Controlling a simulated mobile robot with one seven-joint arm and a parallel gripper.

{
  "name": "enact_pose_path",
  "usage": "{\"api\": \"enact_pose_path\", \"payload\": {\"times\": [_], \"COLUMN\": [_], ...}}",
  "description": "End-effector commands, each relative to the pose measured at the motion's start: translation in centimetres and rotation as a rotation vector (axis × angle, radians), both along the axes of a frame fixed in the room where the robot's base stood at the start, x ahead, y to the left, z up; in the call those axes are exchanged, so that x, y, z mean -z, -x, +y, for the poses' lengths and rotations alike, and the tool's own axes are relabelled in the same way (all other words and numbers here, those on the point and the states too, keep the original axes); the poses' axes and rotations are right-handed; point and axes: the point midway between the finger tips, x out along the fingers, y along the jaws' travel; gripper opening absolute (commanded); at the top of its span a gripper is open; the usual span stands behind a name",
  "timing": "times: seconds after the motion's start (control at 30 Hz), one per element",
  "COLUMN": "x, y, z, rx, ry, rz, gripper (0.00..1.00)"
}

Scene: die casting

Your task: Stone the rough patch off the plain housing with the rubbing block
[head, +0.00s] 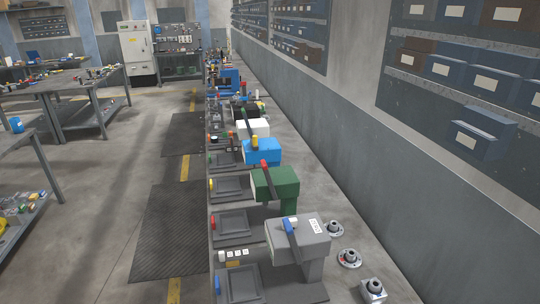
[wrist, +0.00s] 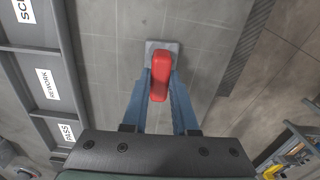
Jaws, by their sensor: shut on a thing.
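In the wrist view, my gripper (wrist: 160,78) is shut on a red handle (wrist: 159,88) between its two blue fingers. A flat grey block (wrist: 174,48) shows just beyond the handle and appears to belong to it; I take this to be the rubbing block. A tiled grey surface lies below it. In the head view, three metal parts with dark round centres stand on the bench at the right: one (head: 334,228), one with a red mark (head: 348,259), and one on a squarish base (head: 373,291). I cannot tell which is the plain housing, and no rough patch is discernible. My gripper is not in the head view.
In the wrist view, a grey divided tray (wrist: 62,105) labelled REWORK and PASS lies at the left. In the head view, a row of bench machines, including grey (head: 297,240) and green (head: 273,184) ones, fills the long bench. Dark floor mats (head: 168,230) lie along the aisle.

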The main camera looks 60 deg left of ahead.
Motion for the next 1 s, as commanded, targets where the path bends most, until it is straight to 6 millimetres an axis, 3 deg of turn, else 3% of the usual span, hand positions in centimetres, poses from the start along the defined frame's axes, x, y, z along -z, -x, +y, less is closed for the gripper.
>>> {"api": "enact_pose_path", "payload": {"times": [0.47,1.0], "x": [-0.4,-4.5], "y": [0.0,0.0], "z": [0.0,0.0], "rx": [0.0,0.0], "ry": [0.0,0.0], "rz": [0.0,-0.001], "gripper": [0.0,0.0]}}
